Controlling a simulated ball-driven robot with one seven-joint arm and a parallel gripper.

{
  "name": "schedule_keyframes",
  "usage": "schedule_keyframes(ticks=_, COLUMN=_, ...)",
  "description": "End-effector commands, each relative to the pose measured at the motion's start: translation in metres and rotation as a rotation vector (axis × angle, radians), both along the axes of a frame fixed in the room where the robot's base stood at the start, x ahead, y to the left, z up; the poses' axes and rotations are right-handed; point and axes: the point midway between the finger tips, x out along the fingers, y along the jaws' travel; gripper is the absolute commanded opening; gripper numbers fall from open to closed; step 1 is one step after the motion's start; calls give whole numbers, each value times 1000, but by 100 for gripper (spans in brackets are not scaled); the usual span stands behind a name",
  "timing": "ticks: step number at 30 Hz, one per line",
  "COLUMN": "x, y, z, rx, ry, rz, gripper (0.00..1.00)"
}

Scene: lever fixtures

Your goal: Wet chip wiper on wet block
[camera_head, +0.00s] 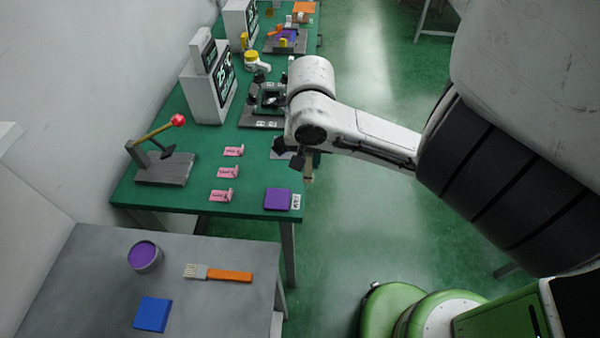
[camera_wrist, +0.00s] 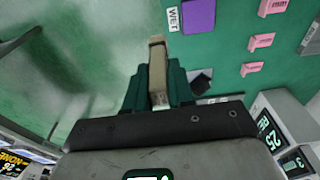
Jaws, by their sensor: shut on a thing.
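The wet block is a purple square pad (camera_head: 277,199) on the near right corner of the green table. A white WET label (camera_head: 296,201) lies beside it. In the wrist view the pad (camera_wrist: 198,17) and label (camera_wrist: 173,19) are at the top, right of the fingers. My gripper (camera_wrist: 157,80) is shut on a tan, narrow chip wiper (camera_wrist: 157,58), which sticks out past the green fingertips. In the head view the wiper (camera_head: 308,172) hangs beyond the table's right edge, behind and right of the pad, apart from it. My arm partly hides the gripper there.
Pink tags (camera_head: 228,172) stand left of the pad. A lever fixture (camera_head: 165,165) with a red knob and a white display box (camera_head: 208,88) stand farther left and back. A grey table (camera_head: 80,290) in front holds a purple cup, a brush and a blue block.

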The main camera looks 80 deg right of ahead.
Motion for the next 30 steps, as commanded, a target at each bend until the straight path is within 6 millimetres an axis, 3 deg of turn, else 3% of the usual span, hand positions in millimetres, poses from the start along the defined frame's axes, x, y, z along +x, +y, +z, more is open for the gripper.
schedule_keyframes(ticks=9, x=48, y=-27, z=-12, rx=136, ry=18, rz=1, gripper=0)
schedule_keyframes(ticks=16, x=78, y=-33, z=-34, rx=277, ry=26, rz=0, gripper=0)
schedule_keyframes(ticks=30, x=87, y=-32, z=-60, rx=345, ry=27, rz=0, gripper=0)
